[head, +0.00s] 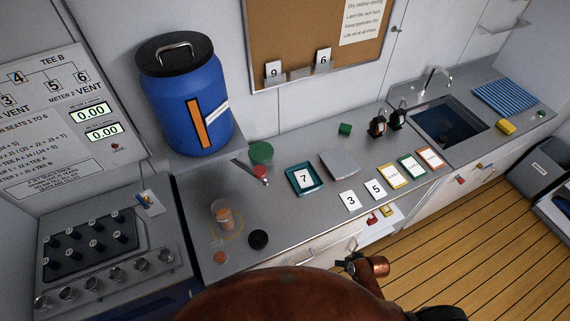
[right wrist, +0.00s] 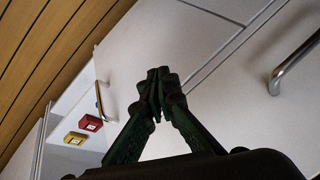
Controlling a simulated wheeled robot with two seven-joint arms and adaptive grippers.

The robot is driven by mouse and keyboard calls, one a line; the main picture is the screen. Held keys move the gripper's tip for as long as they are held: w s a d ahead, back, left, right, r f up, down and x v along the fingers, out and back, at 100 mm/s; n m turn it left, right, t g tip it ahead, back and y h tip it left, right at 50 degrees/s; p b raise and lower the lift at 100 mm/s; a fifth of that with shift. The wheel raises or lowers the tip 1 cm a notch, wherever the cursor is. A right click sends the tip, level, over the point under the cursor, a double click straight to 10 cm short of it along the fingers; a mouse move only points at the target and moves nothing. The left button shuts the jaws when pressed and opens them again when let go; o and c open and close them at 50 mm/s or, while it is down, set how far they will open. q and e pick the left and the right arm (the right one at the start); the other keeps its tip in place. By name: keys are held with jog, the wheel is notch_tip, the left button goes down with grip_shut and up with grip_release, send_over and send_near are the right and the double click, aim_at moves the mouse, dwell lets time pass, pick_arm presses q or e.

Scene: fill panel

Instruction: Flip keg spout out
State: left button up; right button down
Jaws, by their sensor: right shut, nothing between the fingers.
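The blue keg (head: 190,110) with a black lid and handle stands upright on a raised shelf at the back left. A grey metal spout (head: 246,170) with a red knob (head: 261,171) shows below its right side, over the counter. I cannot tell its exact joint with the keg. My right gripper (head: 347,264) is low in front of the counter, well apart from the keg and spout. In the right wrist view its fingers (right wrist: 160,84) are shut and empty, in front of white cabinet doors. My left gripper is out of view.
The grey counter (head: 290,213) bears a teal tray (head: 305,177), number cards, a green lid (head: 261,153), a clear cup (head: 222,212) and a black cap (head: 258,239). A valve panel (head: 92,242) stands left. Cabinet handles (right wrist: 296,62) project below the counter.

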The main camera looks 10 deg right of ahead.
jog(key=w+a+r+n+t+y+p, duration=0.1)
jog(key=w+a+r+y, duration=0.15)
jog(key=r, duration=0.85)
jog(key=w+a+r+n+y+p, duration=0.1)
jog(key=w+a+r, duration=0.25)
jog(key=r, duration=0.85)
jog(key=w+a+r+m+t+y, duration=0.2)
jog(key=w+a+r+m+y, duration=0.1)
jog(key=w+r, duration=0.5)
jog(key=w+a+r+m+t+y, duration=0.1)
jog(key=w+a+r+m+y, duration=0.1)
jog(key=w+r+y, duration=0.4)
jog(key=w+a+r, duration=0.1)
jog(key=w+r, duration=0.2)
jog(key=r, duration=0.2)
jog(key=shift+w+a+m+t, duration=0.15)
jog(key=shift+w+m+t, duration=0.1)
jog(key=shift+m+t, duration=0.15)
jog(key=shift+r, duration=0.1)
jog(key=w+a+p, duration=0.2)
jog(key=a+p, duration=0.3)
jog(key=a, duration=0.6)
jog(key=shift+w+a, duration=0.15)
jog(key=shift+a, duration=0.1)
